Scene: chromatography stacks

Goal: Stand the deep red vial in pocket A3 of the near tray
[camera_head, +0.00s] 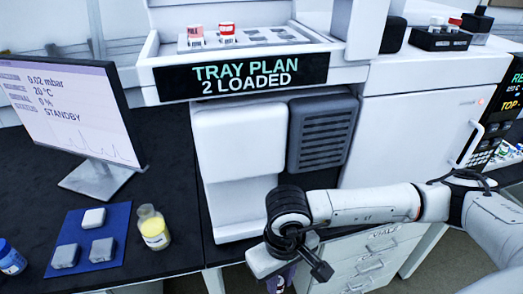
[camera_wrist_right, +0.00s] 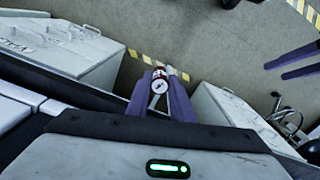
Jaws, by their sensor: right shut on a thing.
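My right gripper (camera_head: 284,277) is low in front of the white instrument, at the bottom of the head view. In the right wrist view its purple fingers (camera_wrist_right: 160,92) are shut on a small vial (camera_wrist_right: 159,82) with a pale round top and dark red around it. Most of its body is hidden, and in the head view the vial cannot be made out. A pale tray (camera_head: 315,41) sits on top of the instrument, with two red-and-white items (camera_head: 227,33) at its left and several dark pockets to the right. Pocket letters are unreadable.
A sign (camera_head: 246,75) below the tray reads "TRAY PLAN 2 LOADED". A monitor (camera_head: 70,110), a blue mat (camera_head: 88,237) with grey blocks and a yellow-filled bottle (camera_head: 153,228) stand on the left bench. A dark rack (camera_head: 446,39) stands at the upper right.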

